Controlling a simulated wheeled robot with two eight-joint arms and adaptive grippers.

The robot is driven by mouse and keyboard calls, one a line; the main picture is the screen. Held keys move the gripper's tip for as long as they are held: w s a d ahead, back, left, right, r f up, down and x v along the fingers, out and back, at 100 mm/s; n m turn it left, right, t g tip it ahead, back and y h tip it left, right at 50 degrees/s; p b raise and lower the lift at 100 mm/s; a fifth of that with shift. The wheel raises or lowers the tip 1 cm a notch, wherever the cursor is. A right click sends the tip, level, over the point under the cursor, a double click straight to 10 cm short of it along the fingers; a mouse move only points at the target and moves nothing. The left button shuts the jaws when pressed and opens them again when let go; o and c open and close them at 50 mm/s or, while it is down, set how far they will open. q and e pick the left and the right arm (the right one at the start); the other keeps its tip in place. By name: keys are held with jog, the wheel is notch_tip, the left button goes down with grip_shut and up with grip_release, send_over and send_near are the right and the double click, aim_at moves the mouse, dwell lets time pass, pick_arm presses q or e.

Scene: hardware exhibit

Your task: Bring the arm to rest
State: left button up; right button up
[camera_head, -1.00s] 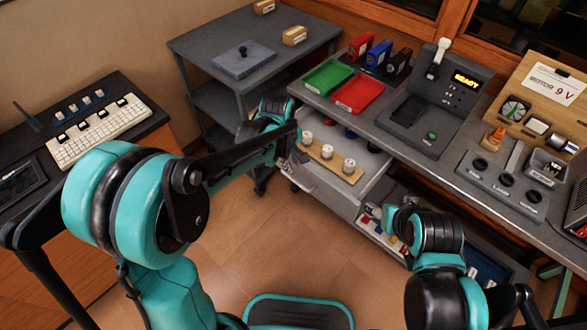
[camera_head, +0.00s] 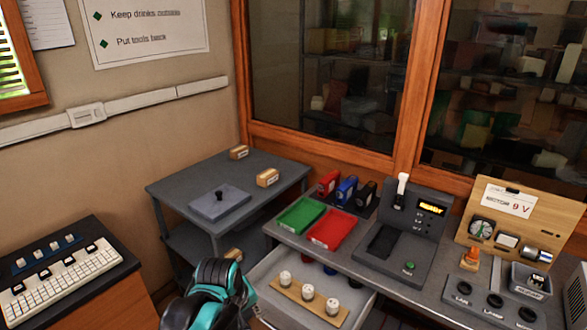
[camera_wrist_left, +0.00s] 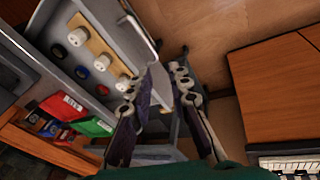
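My left arm (camera_head: 212,292) shows at the bottom of the head view, in front of the open drawer and near the grey side table. Its fingers cannot be made out clearly there. In the left wrist view my left gripper (camera_wrist_left: 163,80) has its two fingers spread apart with nothing held between them. It is over the floor beside the open drawer. My right arm and gripper are out of view.
The open drawer (camera_head: 262,290) holds a wooden strip (camera_head: 305,302) with three white knobs. The workbench bears a green tray (camera_head: 300,216), red tray (camera_head: 332,229) and grey device (camera_head: 405,240). A keyboard (camera_head: 60,276) stands left. Floor (camera_wrist_left: 205,45) shows beside the drawer.

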pick_arm(q)
jog(key=s+a+r+m+t+y, duration=0.1)
jog(key=s+a+r+m+t, duration=0.1)
jog(key=s+a+m, duration=0.4)
jog(key=s+m+t, duration=0.1)
jog(key=s, duration=0.4)
jog(key=shift+s+a+t, duration=0.2)
jog(key=shift+s+t, duration=0.1)
jog(key=shift+s, duration=0.05)
dwell(0.6)
